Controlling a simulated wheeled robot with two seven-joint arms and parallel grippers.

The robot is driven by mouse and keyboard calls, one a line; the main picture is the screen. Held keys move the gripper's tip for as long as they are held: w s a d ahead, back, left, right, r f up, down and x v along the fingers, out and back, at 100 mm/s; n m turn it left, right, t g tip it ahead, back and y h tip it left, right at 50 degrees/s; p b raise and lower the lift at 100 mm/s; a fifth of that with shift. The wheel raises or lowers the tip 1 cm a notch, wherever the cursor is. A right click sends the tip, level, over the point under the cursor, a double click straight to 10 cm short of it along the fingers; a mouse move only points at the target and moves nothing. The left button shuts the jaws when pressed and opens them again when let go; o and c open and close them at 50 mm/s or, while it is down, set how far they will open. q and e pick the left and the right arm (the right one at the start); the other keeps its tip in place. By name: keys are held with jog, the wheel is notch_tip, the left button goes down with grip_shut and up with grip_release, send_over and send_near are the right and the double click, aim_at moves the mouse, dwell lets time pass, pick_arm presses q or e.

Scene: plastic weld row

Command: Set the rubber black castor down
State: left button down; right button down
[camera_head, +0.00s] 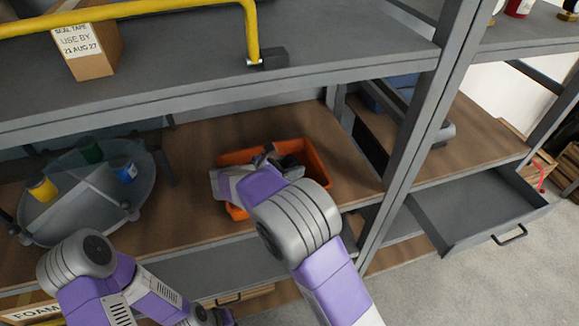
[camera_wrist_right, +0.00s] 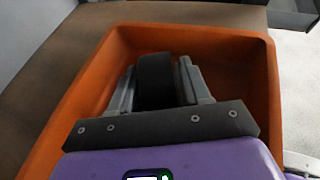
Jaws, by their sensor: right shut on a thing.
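The black rubber castor (camera_wrist_right: 155,80) is between the two grey fingers of my right gripper (camera_wrist_right: 158,85) in the right wrist view. The gripper is shut on it, over the inside of an orange bin (camera_wrist_right: 265,75). In the head view my right gripper (camera_head: 270,158) reaches into the orange bin (camera_head: 318,165), which stands on the brown shelf board. I cannot tell whether the castor touches the bin floor. My left arm shows at the lower left of the head view, but its fingers are not visible.
A round divided tray (camera_head: 70,222) with yellow, green and blue cans stands left of the bin. A grey shelf (camera_head: 190,70) with a yellow rail and a labelled box (camera_head: 92,55) hangs above. A grey upright (camera_head: 420,125) and an open drawer (camera_head: 480,205) are to the right.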

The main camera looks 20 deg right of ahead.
jog(key=shift+f, duration=0.15)
jog(key=c, duration=0.5)
grip_release()
jog(key=p+v, duration=0.3)
jog(key=v, duration=0.9)
jog(key=shift+r, duration=0.25)
